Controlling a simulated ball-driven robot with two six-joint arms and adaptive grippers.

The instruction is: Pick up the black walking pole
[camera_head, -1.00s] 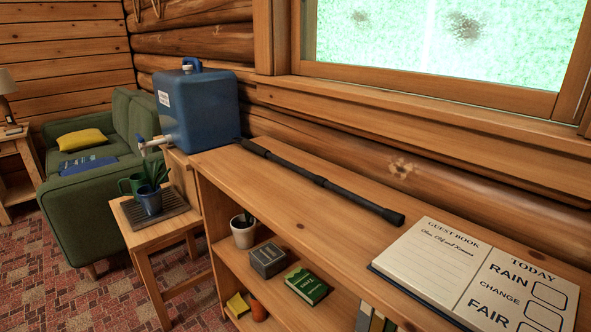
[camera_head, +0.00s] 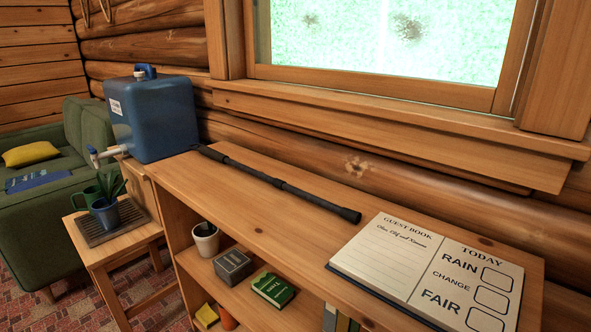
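The black walking pole (camera_head: 278,183) lies on the wooden top of the shelf unit (camera_head: 240,217), close to the log wall. It runs from beside the blue water container at the left to just short of the guest book at the right. All of it that shows is clear of other things. Neither of my grippers shows in the head view.
The blue water container (camera_head: 158,118) with a tap stands at the pole's far left end. The open guest book (camera_head: 430,272) lies at the right of the top. A stool (camera_head: 98,252) holds a plant pot (camera_head: 106,214). The window sill (camera_head: 400,137) juts out above.

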